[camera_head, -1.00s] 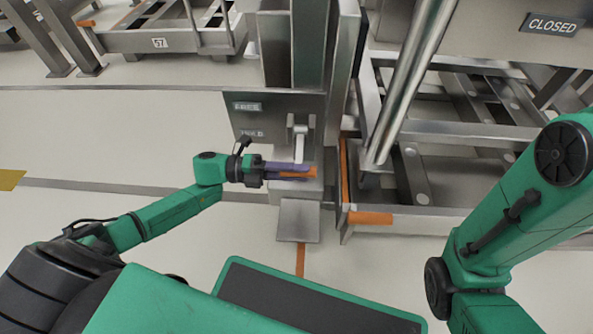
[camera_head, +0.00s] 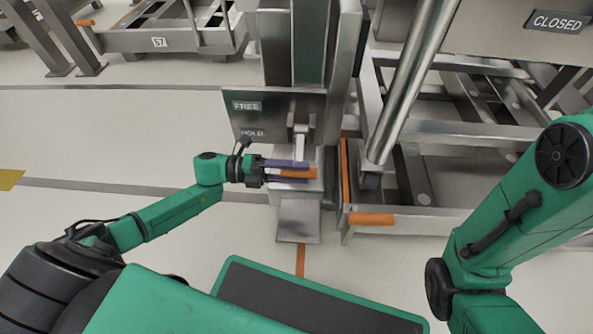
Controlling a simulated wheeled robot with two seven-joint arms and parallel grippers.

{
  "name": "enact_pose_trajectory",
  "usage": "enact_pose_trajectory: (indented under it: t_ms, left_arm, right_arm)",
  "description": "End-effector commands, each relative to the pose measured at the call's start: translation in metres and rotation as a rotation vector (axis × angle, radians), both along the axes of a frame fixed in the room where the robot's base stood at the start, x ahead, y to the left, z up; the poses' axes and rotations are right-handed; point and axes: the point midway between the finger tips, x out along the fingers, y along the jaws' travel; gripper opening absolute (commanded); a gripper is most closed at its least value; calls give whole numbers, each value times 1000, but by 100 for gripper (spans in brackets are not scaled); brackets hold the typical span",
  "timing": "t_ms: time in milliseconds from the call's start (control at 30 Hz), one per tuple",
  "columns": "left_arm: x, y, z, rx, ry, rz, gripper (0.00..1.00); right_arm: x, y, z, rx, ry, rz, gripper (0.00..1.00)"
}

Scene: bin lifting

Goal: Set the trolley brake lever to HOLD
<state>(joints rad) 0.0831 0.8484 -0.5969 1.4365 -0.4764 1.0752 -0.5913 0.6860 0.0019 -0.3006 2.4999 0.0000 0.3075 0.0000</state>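The brake lever is a pale grey bar (camera_head: 299,147) on a steel panel (camera_head: 283,104), pointing down, with an orange grip (camera_head: 297,173) at its lower end. A FREE label (camera_head: 247,106) is on the panel, with a HOLD label (camera_head: 253,133) below it. The lever's end is lower than the HOLD label. My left gripper (camera_head: 290,172) comes in from the left. Its purple fingers stand apart, one above and one below the orange grip, and look open around it. Any contact is too small to tell. My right arm (camera_head: 515,205) shows at the right; its gripper is out of view.
A steel trolley frame (camera_head: 440,212) with orange corner parts stands right of the panel. A slanted steel post (camera_head: 405,85) rises there. A CLOSED sign (camera_head: 556,22) is at the top right. Another trolley marked 57 (camera_head: 160,42) stands at the back left.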

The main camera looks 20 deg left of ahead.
Motion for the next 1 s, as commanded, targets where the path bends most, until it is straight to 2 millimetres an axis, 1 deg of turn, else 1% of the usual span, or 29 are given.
enact_pose_trajectory:
  t_ms: [233,367,467,567,700,800,900,1000]
  left_arm:
    - [-1,0,1,-2,-1,-2,64]
    - [-3,10,2,2,1,-1,64]
    - [-7,27,3,1,2,0,64]
    - [-13,50,3,2,3,0,64]
    - [-22,85,3,3,2,2,64]
    - [-28,110,2,2,3,2,64]
    - [-32,129,0,3,1,2,64]
    - [-35,139,0,1,-1,0,64]
  right_arm:
    - [0,0,1,0,0,0,67]
    - [0,0,5,0,0,-1,67]
    - [0,0,13,1,-1,-1,67]
    - [0,0,20,1,-2,-1,67]
    - [1,0,27,1,-1,0,67]
    - [2,0,28,1,3,0,67]
    - [4,0,28,1,8,0,67]
    - [4,0,28,2,9,0,67]
